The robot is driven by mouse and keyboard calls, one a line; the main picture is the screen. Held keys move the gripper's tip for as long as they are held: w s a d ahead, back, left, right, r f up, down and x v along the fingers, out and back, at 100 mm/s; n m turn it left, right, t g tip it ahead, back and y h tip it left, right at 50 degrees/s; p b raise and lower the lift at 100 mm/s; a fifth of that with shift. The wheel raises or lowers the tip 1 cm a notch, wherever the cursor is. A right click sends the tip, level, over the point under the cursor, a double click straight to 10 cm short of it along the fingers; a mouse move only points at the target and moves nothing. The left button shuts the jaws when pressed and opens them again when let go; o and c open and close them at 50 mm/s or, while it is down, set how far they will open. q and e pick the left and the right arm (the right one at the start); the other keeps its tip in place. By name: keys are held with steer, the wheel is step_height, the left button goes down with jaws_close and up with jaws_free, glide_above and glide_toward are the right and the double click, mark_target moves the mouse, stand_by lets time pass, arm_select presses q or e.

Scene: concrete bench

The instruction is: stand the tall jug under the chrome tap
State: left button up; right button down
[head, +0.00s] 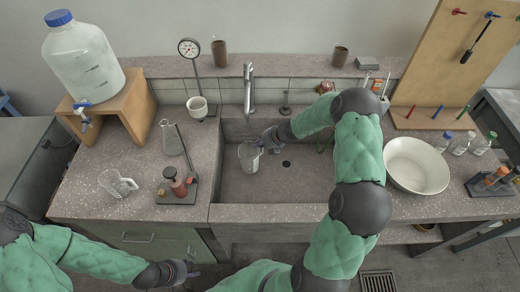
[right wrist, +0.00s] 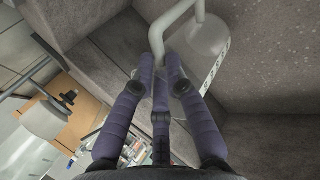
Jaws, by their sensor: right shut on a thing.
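The tall jug (head: 248,156) is clear, with a graduated scale. It is inside the sink basin, just in front of the chrome tap (head: 249,88) in the head view; whether it touches the basin floor I cannot tell. My right gripper (head: 267,143) is shut on its handle, at the jug's right side. In the right wrist view the fingers (right wrist: 160,62) close around the handle, and the pale jug (right wrist: 207,40) shows beyond. My left gripper (head: 182,272) hangs low in front of the bench, away from the jug; its fingers are too small to read.
A second clear jug (head: 117,183) stands on the left counter, near a flask (head: 171,138) and a burner stand (head: 178,186). A white bowl (head: 416,166) is right of the sink. The drain (head: 286,163) lies right of the tall jug, with bare basin floor around it.

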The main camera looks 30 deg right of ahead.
step_height(320, 180, down, 3)
steer(key=shift+r+b, duration=0.1)
steer(key=shift+b, duration=0.7)
steer(key=shift+f, duration=0.2)
steer(key=c, duration=1.3)
jaws_free()
steer(key=shift+o, duration=0.2)
steer(key=p+v, duration=0.5)
steer(key=v, duration=0.7)
steer(key=shift+r, duration=0.15)
